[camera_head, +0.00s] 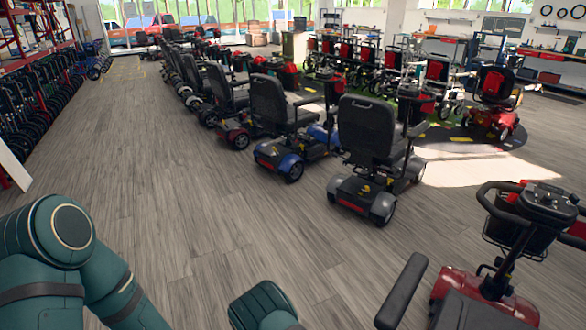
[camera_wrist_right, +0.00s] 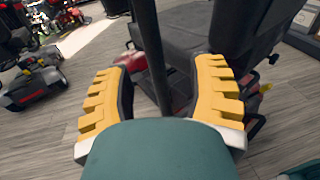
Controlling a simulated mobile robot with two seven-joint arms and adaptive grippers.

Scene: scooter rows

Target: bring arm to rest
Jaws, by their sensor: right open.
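My right gripper (camera_wrist_right: 165,68) shows in the right wrist view with its two yellow ridged fingers spread apart. A dark upright pole (camera_wrist_right: 150,50) appears between the fingers in the picture, and I cannot tell how far beyond them it is. No object is clasped. In the head view, a teal arm of mine (camera_head: 60,245) is bent at the lower left. Another teal part of mine (camera_head: 262,305) shows at the bottom middle. My left gripper is not in view.
A red scooter (camera_head: 480,285) with a black basket stands close at the lower right. Rows of scooters, including a grey-seated one (camera_head: 370,130), fill the middle and right. Folded wheeled items (camera_head: 35,105) line the left racks. The wooden floor (camera_head: 170,180) between is clear.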

